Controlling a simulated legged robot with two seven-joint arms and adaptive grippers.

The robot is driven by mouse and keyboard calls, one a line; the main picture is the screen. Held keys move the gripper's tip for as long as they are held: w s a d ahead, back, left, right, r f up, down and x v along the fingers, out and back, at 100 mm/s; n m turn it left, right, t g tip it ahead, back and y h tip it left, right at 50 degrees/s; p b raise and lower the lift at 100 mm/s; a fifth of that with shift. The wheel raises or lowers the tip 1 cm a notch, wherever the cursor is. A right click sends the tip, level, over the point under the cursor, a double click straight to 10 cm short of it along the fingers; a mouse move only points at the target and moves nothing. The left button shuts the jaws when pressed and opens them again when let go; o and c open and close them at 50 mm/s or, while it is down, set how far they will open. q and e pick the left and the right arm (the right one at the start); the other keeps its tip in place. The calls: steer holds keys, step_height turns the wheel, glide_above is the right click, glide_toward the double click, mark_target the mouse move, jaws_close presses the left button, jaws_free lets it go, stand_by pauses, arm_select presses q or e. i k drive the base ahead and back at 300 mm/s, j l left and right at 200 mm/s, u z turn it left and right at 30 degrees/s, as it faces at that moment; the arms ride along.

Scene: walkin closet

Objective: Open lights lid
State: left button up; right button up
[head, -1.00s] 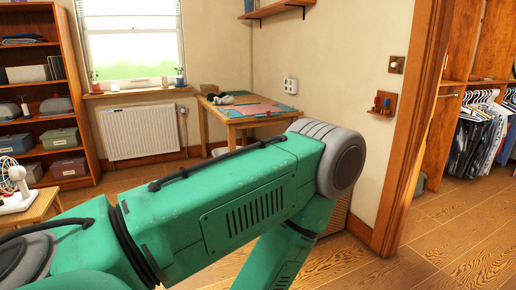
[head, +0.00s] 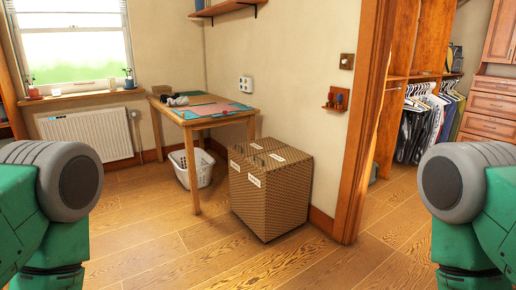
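A brown woven hamper (head: 268,205) stands on the floor in the middle of the head view, beside the wooden table and against the wall. Its top (head: 285,168) looks closed and carries small white labels and dark handles. More white labels show on its left face. The labels are too small to read, so I cannot tell which lid is the lights lid. Only my green and grey arm links show at the left and right edges. Neither gripper is in view, and neither arm touches the hamper.
A wooden table (head: 196,118) with mats stands left of the hamper, with a white laundry basket (head: 203,168) under it. A door frame (head: 362,150) is close on the hamper's right. Hanging clothes (head: 425,125) are beyond it. The wooden floor in front is clear.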

mark_target(244, 150)
steer(key=i+j+z, duration=0.25)
steer(key=i, duration=0.6)
steer(key=i+j+z, duration=0.25)
steer(key=i+j, duration=0.3)
steer(key=i, duration=0.25)
steer(key=i+j+z, duration=0.25)
steer(key=i+j, duration=0.4)
steer(key=i, duration=0.1)
